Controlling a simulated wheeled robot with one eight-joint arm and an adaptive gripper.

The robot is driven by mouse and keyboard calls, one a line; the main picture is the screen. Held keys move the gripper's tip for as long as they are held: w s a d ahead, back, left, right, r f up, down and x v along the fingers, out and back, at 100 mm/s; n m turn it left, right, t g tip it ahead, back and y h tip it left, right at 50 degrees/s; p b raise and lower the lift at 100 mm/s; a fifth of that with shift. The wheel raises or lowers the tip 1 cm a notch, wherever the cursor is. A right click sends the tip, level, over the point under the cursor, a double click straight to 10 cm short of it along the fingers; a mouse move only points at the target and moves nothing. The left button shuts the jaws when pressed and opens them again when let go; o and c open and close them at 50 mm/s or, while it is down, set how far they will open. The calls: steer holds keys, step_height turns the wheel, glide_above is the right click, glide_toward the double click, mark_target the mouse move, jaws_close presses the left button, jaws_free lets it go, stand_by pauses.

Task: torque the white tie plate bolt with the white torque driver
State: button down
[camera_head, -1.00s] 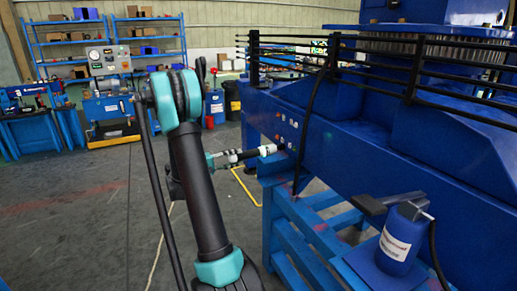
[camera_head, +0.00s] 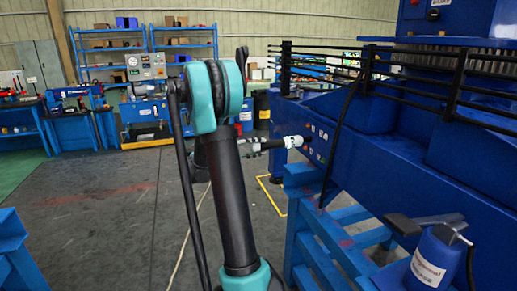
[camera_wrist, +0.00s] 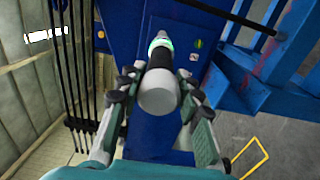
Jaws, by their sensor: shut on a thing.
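My gripper (camera_wrist: 158,80) is shut around the torque driver, with one finger on each side of it. The driver (camera_wrist: 158,95) shows a pale, rounded near end, a black middle and a white and green lit tip in the wrist view. In the head view the driver (camera_head: 292,141) lies roughly level, pointing right at the end panel of the blue beam (camera_head: 318,142). That panel carries several small coloured round spots. I cannot single out the white tie plate bolt; the driver's tip covers part of the panel. I cannot tell whether the tip touches.
A blue support frame (camera_head: 310,240) stands under the beam. A black cable (camera_head: 343,130) hangs in front of the beam, and black rods run along its top. A blue bottle (camera_head: 428,258) stands at lower right. Open grey floor (camera_head: 110,220) lies left of my arm.

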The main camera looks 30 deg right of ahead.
mark_target(277, 144)
steer(key=shift+x, duration=4)
stand_by(2.2)
steer(key=shift+a, duration=0.1)
